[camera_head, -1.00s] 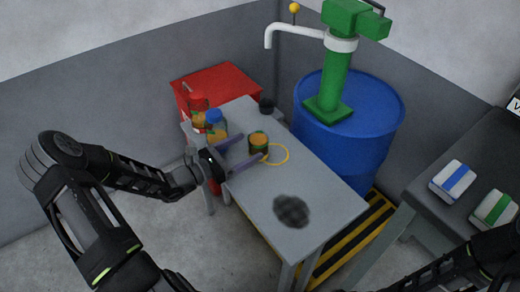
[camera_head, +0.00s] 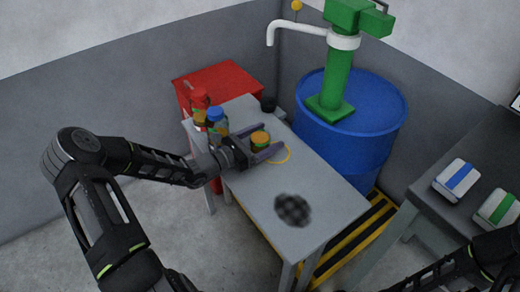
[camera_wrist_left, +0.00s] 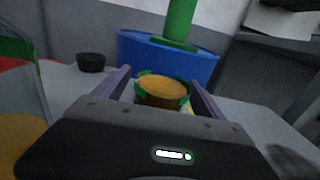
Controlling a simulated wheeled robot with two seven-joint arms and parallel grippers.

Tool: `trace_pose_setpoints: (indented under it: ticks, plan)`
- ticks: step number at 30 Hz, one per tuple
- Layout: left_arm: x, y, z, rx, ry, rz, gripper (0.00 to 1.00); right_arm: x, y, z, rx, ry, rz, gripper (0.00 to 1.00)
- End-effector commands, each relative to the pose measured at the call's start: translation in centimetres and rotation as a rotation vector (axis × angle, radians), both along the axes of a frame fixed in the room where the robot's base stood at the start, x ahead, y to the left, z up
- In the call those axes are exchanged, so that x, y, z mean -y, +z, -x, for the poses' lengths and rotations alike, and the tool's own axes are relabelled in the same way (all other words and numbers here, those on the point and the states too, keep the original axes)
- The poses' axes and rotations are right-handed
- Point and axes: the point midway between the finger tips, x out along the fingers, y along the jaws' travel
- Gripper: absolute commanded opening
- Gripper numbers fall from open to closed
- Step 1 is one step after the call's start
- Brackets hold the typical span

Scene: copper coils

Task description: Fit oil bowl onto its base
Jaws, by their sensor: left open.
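The likely oil bowl (camera_head: 260,138), a small round green vessel with orange-brown contents, is at the middle of the grey table. In the left wrist view the bowl (camera_wrist_left: 162,88) is upright between my fingers. My left gripper (camera_head: 272,142) is open, with one finger on each side of the bowl; contact is not clear. The gripper (camera_wrist_left: 160,85) also shows in the wrist view. A yellow ring (camera_head: 288,156) lies on the table beside the bowl, partly hidden. I cannot tell which thing is the base. My right gripper is out of view.
A small black cup (camera_head: 268,104) is at the back. A blue barrel (camera_head: 350,125) stands behind.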

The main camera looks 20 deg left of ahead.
Motion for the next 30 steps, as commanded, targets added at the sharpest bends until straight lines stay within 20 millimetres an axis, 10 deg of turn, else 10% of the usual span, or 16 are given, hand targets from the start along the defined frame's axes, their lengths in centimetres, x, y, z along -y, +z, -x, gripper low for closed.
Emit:
trace_pose_setpoints:
  ticks: [20,30]
  plan:
    - [0.46,0.03,-0.75,-0.001,0.0,0.001,0.81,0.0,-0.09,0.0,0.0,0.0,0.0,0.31]
    - [0.46,0.03,-0.74,-0.001,0.0,0.001,0.55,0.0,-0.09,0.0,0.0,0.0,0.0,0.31]
